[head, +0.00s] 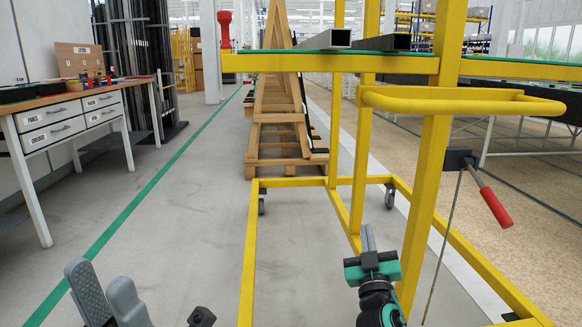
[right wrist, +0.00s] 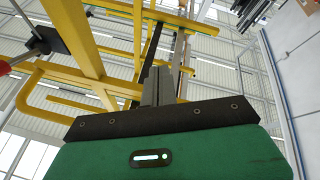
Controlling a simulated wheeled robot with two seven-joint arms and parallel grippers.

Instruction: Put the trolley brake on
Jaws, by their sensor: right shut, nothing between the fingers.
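The yellow trolley (head: 430,190) fills the right half of the head view. Its brake lever has a red grip (head: 495,207) and slopes down to the right from a black bracket (head: 458,160) on the upright. A thin rod runs down from the bracket. In the right wrist view the bracket (right wrist: 47,40) is at the upper left and the red grip (right wrist: 5,67) is cut by the left edge. My right gripper (head: 368,238) is shut and empty, left of and below the lever, apart from it. My left gripper (head: 106,285) is open and empty at the bottom left, far from the lever.
A yellow push bar (head: 460,104) juts out above the lever. A yellow upright (head: 425,215) stands between my right gripper and the lever. A workbench (head: 75,105) with drawers stands at the left. A wooden A-frame (head: 280,130) stands behind. The floor at left-centre is clear.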

